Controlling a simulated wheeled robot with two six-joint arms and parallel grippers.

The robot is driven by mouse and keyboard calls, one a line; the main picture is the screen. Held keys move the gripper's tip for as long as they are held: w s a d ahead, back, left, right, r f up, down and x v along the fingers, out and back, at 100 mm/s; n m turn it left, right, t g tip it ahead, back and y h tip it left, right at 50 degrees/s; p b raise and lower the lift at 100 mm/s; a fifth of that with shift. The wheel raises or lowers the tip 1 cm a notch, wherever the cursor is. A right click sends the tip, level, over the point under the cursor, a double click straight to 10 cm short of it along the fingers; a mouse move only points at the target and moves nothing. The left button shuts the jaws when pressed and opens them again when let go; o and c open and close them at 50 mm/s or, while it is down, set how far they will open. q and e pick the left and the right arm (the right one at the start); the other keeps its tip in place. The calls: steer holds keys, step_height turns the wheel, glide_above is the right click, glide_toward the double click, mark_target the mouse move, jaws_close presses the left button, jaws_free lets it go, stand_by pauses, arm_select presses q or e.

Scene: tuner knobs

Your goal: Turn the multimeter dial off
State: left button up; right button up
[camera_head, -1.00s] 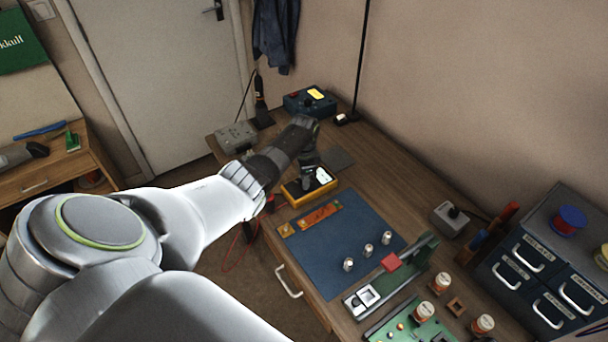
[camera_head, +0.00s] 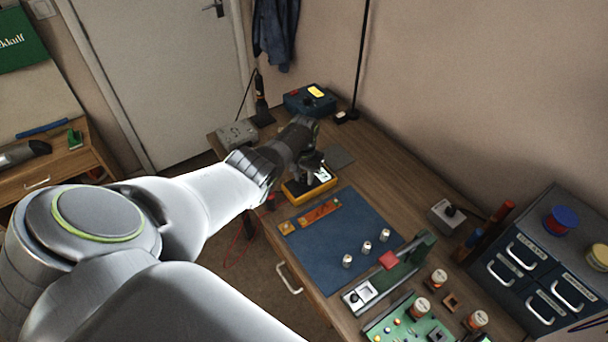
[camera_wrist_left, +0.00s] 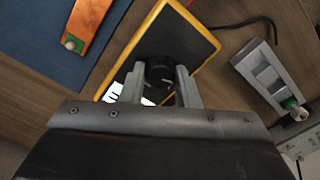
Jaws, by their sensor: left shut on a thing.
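The yellow-edged multimeter (camera_head: 294,190) lies on the bench near the far end of the blue mat. It also shows in the left wrist view (camera_wrist_left: 190,36), with a dark face and part of a white display. Its round black dial (camera_wrist_left: 160,71) sits between the fingers of my left gripper (camera_wrist_left: 160,80). The gripper is shut on the dial, one finger on each side. In the head view, my left gripper (camera_head: 308,178) points down over the multimeter and hides the dial. My right gripper is not in view.
An orange strip (camera_head: 318,213) lies on the blue mat (camera_head: 325,260), with several small metal knobs nearby. A grey box (camera_head: 237,133) and a blue device (camera_head: 309,100) stand farther back. A drawer cabinet (camera_head: 530,265) stands at the right.

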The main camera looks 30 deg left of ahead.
mark_target(304, 178)
arm_select(q)
steer(key=shift+n, duration=1.1)
steer(key=o, duration=1)
steer(key=shift+c, duration=0.2)
steer(key=shift+r+p, duration=0.45)
steer(key=shift+r, duration=0.1)
step_height(304, 178, up, 5)
steer(key=shift+f+p, duration=0.15)
steer(key=shift+p, duration=0.8)
step_height(304, 178, up, 12)
steer(key=b, duration=0.1)
steer(key=shift+f, duration=0.15)
